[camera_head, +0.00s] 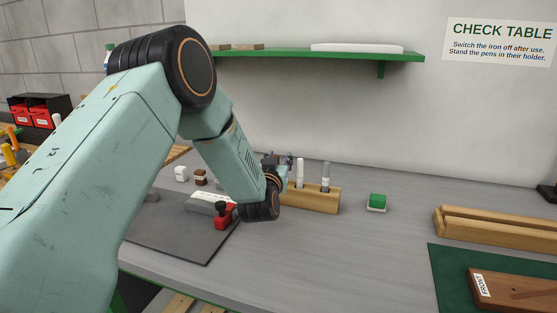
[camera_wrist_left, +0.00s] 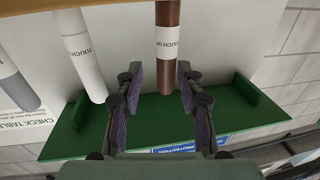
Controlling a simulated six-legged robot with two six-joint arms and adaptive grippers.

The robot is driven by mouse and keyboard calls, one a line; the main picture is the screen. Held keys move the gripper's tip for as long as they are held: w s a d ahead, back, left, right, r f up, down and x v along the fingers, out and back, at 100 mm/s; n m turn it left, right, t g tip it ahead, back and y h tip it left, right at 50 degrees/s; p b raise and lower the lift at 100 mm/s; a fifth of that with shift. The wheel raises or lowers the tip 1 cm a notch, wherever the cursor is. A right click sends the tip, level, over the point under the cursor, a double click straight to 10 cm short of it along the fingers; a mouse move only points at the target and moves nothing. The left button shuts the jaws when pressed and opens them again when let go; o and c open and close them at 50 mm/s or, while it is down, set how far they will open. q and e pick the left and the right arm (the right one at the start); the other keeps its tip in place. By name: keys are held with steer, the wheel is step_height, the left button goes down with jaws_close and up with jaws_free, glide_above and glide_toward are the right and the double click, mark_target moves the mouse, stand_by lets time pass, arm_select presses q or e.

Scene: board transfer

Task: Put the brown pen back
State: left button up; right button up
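The brown pen (camera_wrist_left: 168,80) is upright in the left wrist view, with a white label around it. Its free end is between the two fingers of my left gripper (camera_wrist_left: 162,85). The fingers are apart, with a visible gap on the left side of the pen. The pen's other end runs out at the top edge, at the wooden pen holder (camera_wrist_left: 235,12), so its seat is hidden. In the head view my left gripper (camera_head: 277,162) is at the left end of the pen holder (camera_head: 318,201) and the brown pen is hidden. My right gripper is not in view.
A white pen (camera_head: 300,173) and a grey pen (camera_head: 325,176) stand in the holder. A wooden rack (camera_head: 500,232) and brown board (camera_head: 515,291) are at the right. A red-and-black item (camera_head: 224,216) is near my wrist.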

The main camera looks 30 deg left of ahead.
arm_select(q)
steer(key=shift+s+a+f, duration=0.1)
steer(key=shift+s+a, duration=0.35)
steer(key=shift+a, duration=0.2)
steer(key=v, duration=1.1)
steer(key=shift+s+d+p, duration=0.25)
steer(key=shift+d+p, duration=0.05)
